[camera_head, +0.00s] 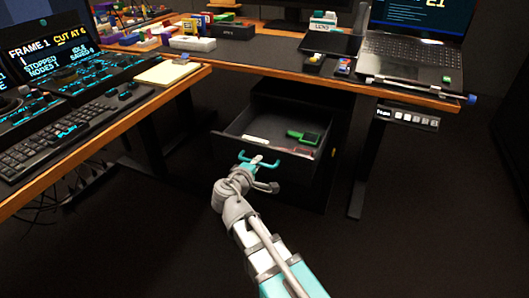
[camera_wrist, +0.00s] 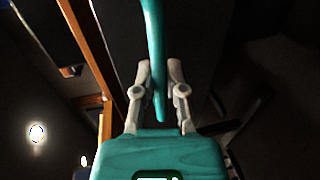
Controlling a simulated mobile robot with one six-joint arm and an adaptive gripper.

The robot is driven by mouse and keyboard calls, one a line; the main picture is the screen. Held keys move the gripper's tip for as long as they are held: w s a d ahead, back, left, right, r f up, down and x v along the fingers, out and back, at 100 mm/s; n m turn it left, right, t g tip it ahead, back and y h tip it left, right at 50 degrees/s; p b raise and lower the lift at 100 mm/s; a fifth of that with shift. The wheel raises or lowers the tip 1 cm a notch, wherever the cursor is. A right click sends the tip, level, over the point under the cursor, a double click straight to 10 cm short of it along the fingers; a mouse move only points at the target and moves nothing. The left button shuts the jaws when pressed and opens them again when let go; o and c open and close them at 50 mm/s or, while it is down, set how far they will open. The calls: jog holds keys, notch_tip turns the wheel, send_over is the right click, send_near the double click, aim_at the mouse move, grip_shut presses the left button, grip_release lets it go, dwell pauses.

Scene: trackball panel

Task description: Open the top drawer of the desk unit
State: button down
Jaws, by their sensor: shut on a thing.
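The desk unit (camera_head: 262,97) is a dark drawer cabinet under the desk. Its top drawer (camera_head: 240,122) is pulled out, and its inside shows. A green-and-black item (camera_head: 303,136), a pale stick-like item (camera_head: 256,139) and a small reddish item (camera_head: 303,151) lie in it. The teal handle (camera_head: 272,165) is on the drawer front. My gripper (camera_head: 257,160) is at this handle. In the wrist view the handle (camera_wrist: 153,45) runs between the two grey fingers of my gripper (camera_wrist: 160,92), which are shut on it.
The wooden-edged desk (camera_head: 270,70) stands above the drawer, with a laptop (camera_head: 405,50) on it. A desk leg (camera_head: 367,165) stands right of the unit. A left desk holds a keyboard (camera_head: 50,140). The dark floor in front looks clear.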

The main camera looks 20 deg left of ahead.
jog(key=shift+f+v, duration=0.2)
jog(key=shift+v, duration=0.9)
jog(key=c, duration=0.7)
grip_release()
